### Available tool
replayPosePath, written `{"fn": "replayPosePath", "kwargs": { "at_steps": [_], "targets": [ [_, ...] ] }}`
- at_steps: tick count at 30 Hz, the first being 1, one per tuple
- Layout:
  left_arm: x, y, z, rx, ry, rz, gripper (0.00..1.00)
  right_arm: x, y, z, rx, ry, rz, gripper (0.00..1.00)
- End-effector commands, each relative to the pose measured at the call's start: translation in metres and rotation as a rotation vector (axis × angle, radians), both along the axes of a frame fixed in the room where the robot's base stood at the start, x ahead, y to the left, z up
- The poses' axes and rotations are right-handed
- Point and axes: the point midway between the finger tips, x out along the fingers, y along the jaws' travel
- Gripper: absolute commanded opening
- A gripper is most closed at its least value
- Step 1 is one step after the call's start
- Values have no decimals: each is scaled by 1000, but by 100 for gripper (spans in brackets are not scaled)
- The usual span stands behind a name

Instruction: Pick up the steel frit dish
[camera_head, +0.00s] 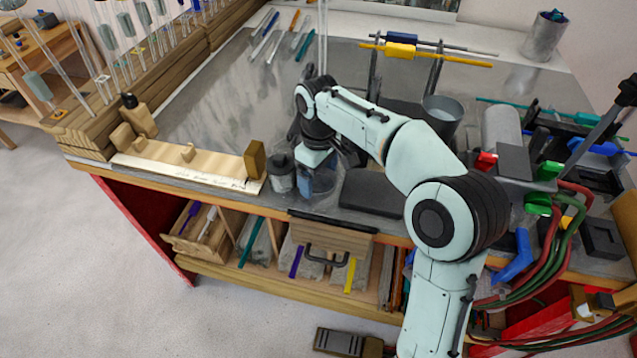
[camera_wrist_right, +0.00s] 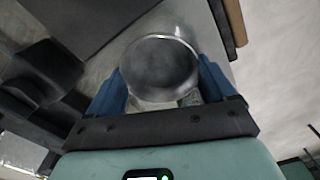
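A round grey metal dish (camera_wrist_right: 160,68), which looks like the steel frit dish, lies between the blue fingers of my right gripper (camera_wrist_right: 161,82) in the right wrist view. A finger is at each side of its rim, close to or touching it. I cannot tell whether they press on it. In the head view my right gripper (camera_head: 317,178) points down at the bench's front edge, and its wrist partly covers what is between the fingers. A dark grey cup (camera_head: 281,173) stands just left of it. My left gripper is not in view.
A wooden jig (camera_head: 190,170) with an upright block (camera_head: 254,159) lies left of the gripper. A flat black slab (camera_head: 372,192) is to its right. A grey metal cup (camera_head: 442,115) stands behind my arm. Glass rods stand at the far left. The grey bench top (camera_head: 215,105) behind has free room.

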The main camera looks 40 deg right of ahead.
Motion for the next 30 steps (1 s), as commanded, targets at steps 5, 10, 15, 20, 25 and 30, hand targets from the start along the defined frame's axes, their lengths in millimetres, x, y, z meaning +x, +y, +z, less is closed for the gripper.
{"fn": "replayPosePath", "kwargs": {
  "at_steps": [5,10,15,20,25,30],
  "targets": [
    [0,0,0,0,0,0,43,0,0,0,0,-1,0,50],
    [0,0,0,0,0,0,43,0,0,2,0,-2,0,50],
    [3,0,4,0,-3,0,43,1,0,13,0,-4,0,50],
    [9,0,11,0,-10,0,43,2,0,38,0,-7,0,50],
    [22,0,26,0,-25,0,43,3,0,80,0,-10,0,50],
    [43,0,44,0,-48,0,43,3,0,130,0,-12,1,50]
  ]
}}
